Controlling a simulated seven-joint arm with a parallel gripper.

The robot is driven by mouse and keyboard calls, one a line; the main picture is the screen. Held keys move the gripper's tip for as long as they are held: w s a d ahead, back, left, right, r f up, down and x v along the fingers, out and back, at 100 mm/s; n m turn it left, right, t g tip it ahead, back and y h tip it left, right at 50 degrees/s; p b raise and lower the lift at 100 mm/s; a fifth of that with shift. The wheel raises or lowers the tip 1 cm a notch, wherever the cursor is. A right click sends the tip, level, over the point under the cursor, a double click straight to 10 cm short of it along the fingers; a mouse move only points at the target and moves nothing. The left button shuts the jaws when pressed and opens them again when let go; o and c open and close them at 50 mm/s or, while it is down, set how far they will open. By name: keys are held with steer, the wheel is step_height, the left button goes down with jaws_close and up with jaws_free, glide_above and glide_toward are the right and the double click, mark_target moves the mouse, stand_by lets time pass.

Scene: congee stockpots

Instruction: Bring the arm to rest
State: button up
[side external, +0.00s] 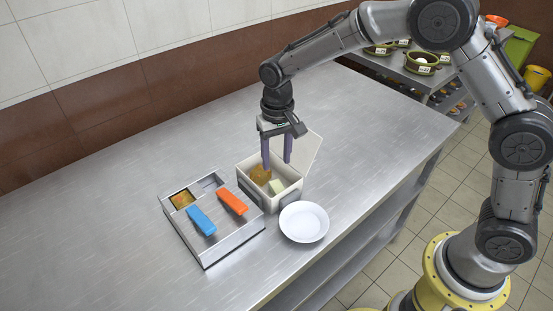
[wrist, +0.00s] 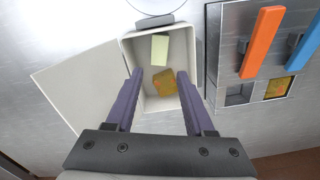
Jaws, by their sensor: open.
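My gripper (side external: 277,152) is open above a cream box with its lid open (side external: 287,199). The fingertips are at about the height of the box's rim, with nothing held between them. In the wrist view my gripper (wrist: 157,78) straddles the box (wrist: 187,45). Inside the box lie a golden-brown block (wrist: 164,84) and a pale yellow-green block (wrist: 159,49), apart from each other. In the side view the brown block (side external: 260,174) is partly behind a finger, and the pale block (side external: 277,187) shows near the front wall.
A metal unit (side external: 233,247) with blue (side external: 201,220) and orange (side external: 232,201) handles stands left of the box; one compartment holds a golden-brown piece (side external: 182,199). A white plate (side external: 304,222) lies in front. The counter (side external: 130,190) is clear at left. Pots (side external: 421,65) stand on a back shelf.

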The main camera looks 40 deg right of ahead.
steer(key=shift+r, duration=0.5)
step_height(320, 180, up, 7)
stand_by(1.0)
stand_by(0.3)
steer(key=shift+d, duration=0.15)
